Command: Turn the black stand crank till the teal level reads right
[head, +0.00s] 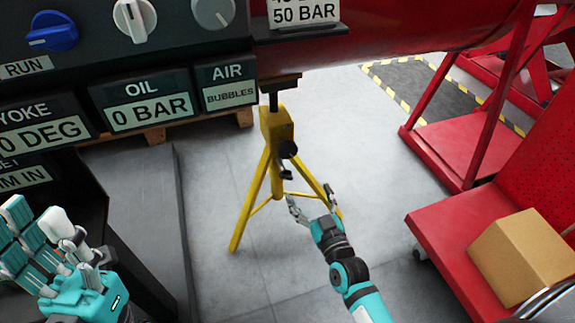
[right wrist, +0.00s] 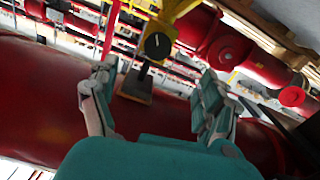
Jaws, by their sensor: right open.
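The yellow tripod stand (head: 277,125) stands on the grey floor under the red pipe. Its black crank (head: 288,149) has a round hub, with a short dark handle (head: 286,174) hanging below it. My right gripper (head: 311,198) is open and empty, just below and right of the handle. I cannot make out which part is the teal level.
A dark panel with an OIL display (head: 151,112) reading 0 BAR, an AIR display (head: 226,84) reading BUBBLES, and knobs fills the upper left. A red cart (head: 440,225) with a cardboard box (head: 530,258) stands right. Floor around the tripod is clear.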

